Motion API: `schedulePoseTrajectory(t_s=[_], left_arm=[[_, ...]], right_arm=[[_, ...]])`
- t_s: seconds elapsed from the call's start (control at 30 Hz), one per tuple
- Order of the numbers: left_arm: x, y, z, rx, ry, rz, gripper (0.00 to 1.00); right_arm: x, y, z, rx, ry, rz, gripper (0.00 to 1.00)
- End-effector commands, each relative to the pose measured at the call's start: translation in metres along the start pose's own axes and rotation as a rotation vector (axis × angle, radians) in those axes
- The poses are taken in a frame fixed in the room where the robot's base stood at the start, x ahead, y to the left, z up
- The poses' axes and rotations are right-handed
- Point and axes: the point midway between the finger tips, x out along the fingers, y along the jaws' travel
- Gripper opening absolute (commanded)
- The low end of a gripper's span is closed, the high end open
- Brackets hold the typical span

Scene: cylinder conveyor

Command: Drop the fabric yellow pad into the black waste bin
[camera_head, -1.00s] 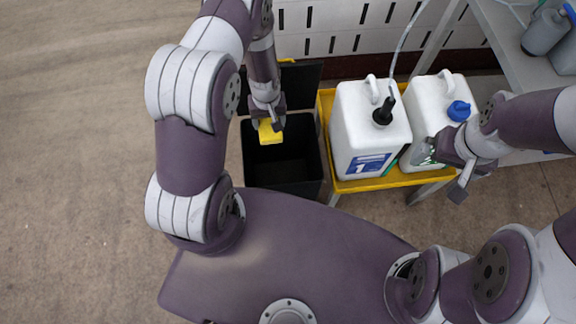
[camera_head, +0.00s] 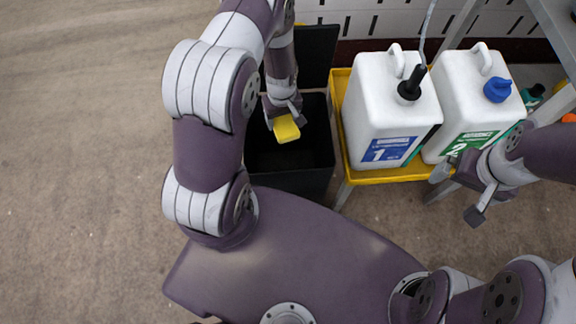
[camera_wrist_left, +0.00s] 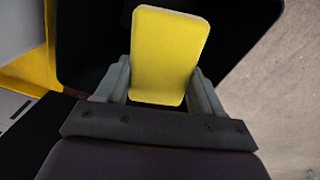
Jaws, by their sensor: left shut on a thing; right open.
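The yellow pad (camera_head: 286,129) is held between the fingers of my left gripper (camera_head: 284,118), which is shut on it. In the left wrist view the pad (camera_wrist_left: 168,55) stands out between the two grey fingers (camera_wrist_left: 160,85). The black waste bin (camera_head: 320,150) is open, and its lid (camera_head: 318,58) is raised at the back. The pad and gripper show over the bin's opening in the head view; how far above or inside the rim they are I cannot tell. My right gripper (camera_head: 460,195) is open and empty, in front of the jug marked 2.
A yellow tray stand (camera_head: 380,177) right of the bin carries a white jug marked 1 (camera_head: 385,105) and a white jug marked 2 (camera_head: 475,105). A grey shelf frame (camera_head: 555,30) stands at the upper right. The floor at left is clear.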

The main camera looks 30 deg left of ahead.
Motion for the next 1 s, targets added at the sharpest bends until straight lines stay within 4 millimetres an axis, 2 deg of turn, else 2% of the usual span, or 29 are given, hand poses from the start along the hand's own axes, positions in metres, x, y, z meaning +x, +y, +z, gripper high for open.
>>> schedulePoseTrajectory(t_s=[0.07,0.1,0.17,0.2,0.43,0.53,0.67,0.8,1.0], left_arm=[[-0.001,0.0,0.0,0.0,0.0,0.0,0.39],[-0.001,0.0,0.0,0.0,0.0,0.0,0.74],[-0.001,0.0,0.0,0.0,0.0,0.0,0.94],[-0.001,0.0,0.0,0.0,0.0,0.0,0.98],[-0.001,0.0,0.0,0.001,0.0,0.0,0.98],[-0.01,0.0,0.0,0.001,0.001,0.001,0.98],[-0.041,0.001,-0.001,0.001,0.004,0.003,0.98],[-0.08,0.001,-0.001,0.0,0.003,0.002,0.98],[-0.119,0.001,-0.001,0.0,0.002,0.001,0.98]], right_arm=[[-0.001,0.0,0.0,0.0,0.0,0.0,1.0],[-0.001,0.0,0.0,0.0,0.0,0.0,1.0],[-0.001,0.0,0.0,0.0,0.0,0.0,1.0],[-0.001,0.0,0.0,0.0,0.0,0.0,1.0],[-0.001,0.0,0.0,0.0,0.0,0.0,1.0],[-0.004,0.0,-0.001,0.0,0.0,0.0,1.0],[-0.013,0.0,-0.002,0.0,0.0,0.0,1.0],[-0.022,0.0,-0.003,0.0,0.0,0.0,1.0],[-0.029,0.0,-0.004,0.0,0.0,0.0,1.0]])
